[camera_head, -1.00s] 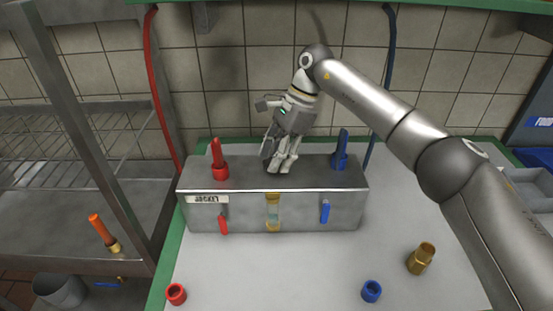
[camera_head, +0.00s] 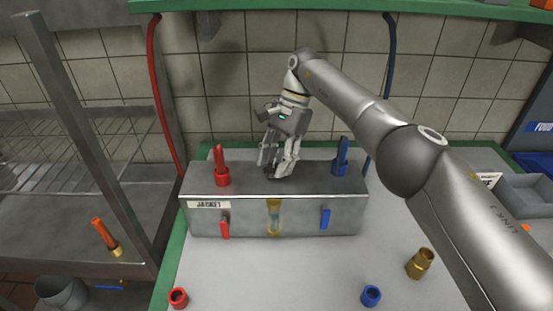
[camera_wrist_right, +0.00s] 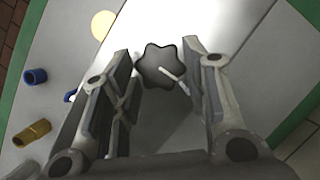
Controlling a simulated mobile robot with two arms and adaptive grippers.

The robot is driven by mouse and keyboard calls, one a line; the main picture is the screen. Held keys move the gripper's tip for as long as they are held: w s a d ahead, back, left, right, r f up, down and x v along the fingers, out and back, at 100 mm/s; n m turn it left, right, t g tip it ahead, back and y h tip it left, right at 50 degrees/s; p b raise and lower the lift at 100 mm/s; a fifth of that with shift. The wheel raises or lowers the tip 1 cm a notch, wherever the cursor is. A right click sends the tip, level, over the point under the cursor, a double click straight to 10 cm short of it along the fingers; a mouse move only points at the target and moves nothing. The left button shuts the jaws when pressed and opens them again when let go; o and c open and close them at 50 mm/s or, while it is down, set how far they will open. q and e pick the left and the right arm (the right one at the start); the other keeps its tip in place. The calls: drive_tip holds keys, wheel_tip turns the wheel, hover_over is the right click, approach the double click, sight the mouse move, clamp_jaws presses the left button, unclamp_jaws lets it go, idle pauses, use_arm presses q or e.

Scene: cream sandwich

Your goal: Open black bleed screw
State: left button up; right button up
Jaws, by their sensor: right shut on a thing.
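The black bleed screw is a dark star-shaped knob, seen in the right wrist view (camera_wrist_right: 160,66) between the fingers; a white mark crosses its right side. It sits on top of the metal manifold box (camera_head: 325,192). In the head view the fingers mostly hide it. My right gripper (camera_head: 276,170) reaches down onto the middle of the box top, its fingers on either side of the knob and shut on it. In the right wrist view the right gripper (camera_wrist_right: 165,85) has both fingers showing. My left gripper is not in view.
Red (camera_head: 221,168) and blue (camera_head: 341,160) valve handles stand either side of the gripper on the box. A red cap (camera_head: 178,298), a blue cap (camera_head: 371,296) and a brass fitting (camera_head: 420,263) lie on the table in front. A metal rack stands at left.

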drive_tip(key=shift+r, duration=0.1)
drive_tip(key=o, duration=1)
